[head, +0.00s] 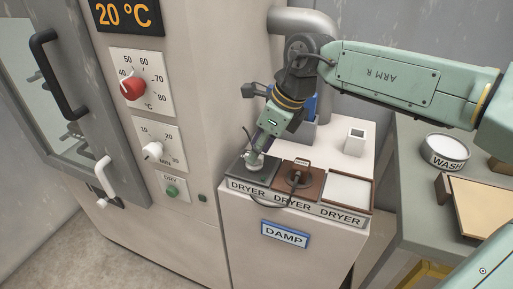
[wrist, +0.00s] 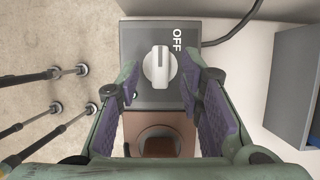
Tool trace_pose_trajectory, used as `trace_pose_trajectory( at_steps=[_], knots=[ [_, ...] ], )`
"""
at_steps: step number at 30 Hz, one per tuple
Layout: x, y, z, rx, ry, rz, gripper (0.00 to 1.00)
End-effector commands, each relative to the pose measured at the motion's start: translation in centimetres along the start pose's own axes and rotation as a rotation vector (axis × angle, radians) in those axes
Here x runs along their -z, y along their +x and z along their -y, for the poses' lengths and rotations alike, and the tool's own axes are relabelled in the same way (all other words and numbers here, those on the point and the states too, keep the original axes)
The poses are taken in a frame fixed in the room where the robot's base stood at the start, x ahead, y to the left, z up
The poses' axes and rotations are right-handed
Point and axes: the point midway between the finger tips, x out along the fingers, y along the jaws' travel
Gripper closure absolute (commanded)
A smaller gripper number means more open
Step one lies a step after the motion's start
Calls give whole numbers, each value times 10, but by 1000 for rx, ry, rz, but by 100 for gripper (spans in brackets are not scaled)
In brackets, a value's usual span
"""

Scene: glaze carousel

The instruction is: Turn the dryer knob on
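A dark grey switch box with a white knob (wrist: 159,66) sits in the left bay of the row labelled DRYER. In the wrist view the grey box (wrist: 132,42) has OFF printed at its upper right, and the knob's raised bar runs up and down the picture. My gripper (wrist: 159,92) is open, with one purple-padded finger on each side of the knob. Gaps show between the fingers and the knob. In the head view my gripper (head: 258,150) reaches down over the grey box (head: 262,177) and partly hides the knob.
A brown box (head: 303,181) with a dark round fitting stands in the middle bay, and a white-topped tray (head: 346,193) in the right one. A cabinet with a red knob (head: 132,88) and white timer knob (head: 152,150) stands left. A white cube (head: 355,142) stands behind.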

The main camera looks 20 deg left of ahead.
Motion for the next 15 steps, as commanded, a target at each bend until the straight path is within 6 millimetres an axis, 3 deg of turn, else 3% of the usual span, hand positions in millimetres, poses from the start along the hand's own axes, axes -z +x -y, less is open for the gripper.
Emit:
trace_pose_trajectory(
  at_steps=[6, 15],
  knots=[
    [0, 14, 0, 0, 0, 1, 66],
    [0, 15, 0, 0, 0, 2, 69]
  ],
)
